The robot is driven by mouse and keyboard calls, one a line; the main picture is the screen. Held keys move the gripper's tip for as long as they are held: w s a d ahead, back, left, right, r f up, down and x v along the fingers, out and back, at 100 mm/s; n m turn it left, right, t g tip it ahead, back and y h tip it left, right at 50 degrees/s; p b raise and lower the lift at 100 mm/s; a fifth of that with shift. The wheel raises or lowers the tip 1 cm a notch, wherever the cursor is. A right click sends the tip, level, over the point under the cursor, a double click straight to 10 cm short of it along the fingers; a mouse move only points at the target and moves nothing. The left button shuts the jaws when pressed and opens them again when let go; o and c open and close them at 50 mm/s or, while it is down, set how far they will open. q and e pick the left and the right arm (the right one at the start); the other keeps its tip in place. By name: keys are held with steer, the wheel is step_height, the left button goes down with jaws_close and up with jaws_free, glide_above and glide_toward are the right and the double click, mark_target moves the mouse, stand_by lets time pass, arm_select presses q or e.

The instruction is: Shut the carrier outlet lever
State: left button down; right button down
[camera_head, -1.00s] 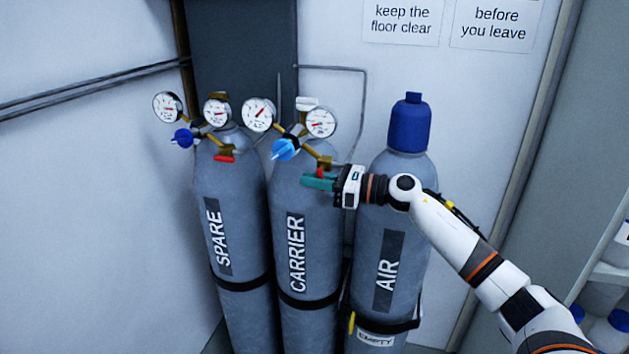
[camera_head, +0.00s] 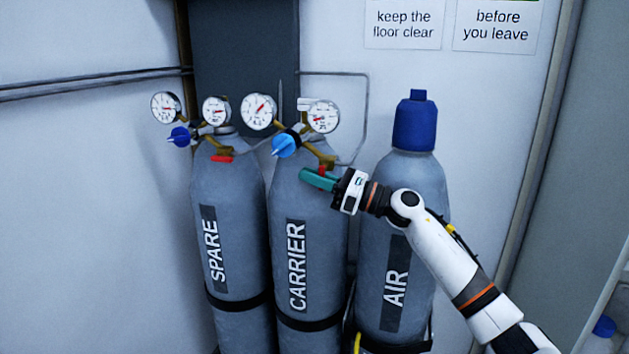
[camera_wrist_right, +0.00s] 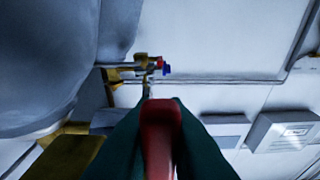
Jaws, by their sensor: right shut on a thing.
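The carrier cylinder (camera_head: 307,215) stands in the middle of the row. Its regulator has a blue knob (camera_head: 286,145), two round gauges and a brass outlet. The red outlet lever (camera_head: 322,169) sits under the brass outlet, mostly hidden behind my right gripper (camera_head: 312,178). In the right wrist view the red lever (camera_wrist_right: 158,135) lies between the two teal fingers, which are shut on it. My right arm reaches in from the lower right, in front of the air cylinder. My left gripper is not in view.
The spare cylinder (camera_head: 229,200) stands at left, with its own regulator and red lever (camera_head: 221,158). The air cylinder (camera_head: 420,180), with a blue cap (camera_head: 415,122), stands at right. A thin pipe (camera_head: 366,105) runs on the wall behind. Black straps cross the cylinders.

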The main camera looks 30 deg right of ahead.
steer(key=c, duration=1.7)
jaws_free()
steer(key=b+v, duration=0.4)
steer(key=v, duration=0.3)
steer(key=shift+s+d, duration=0.15)
steer(key=shift+f, duration=0.1)
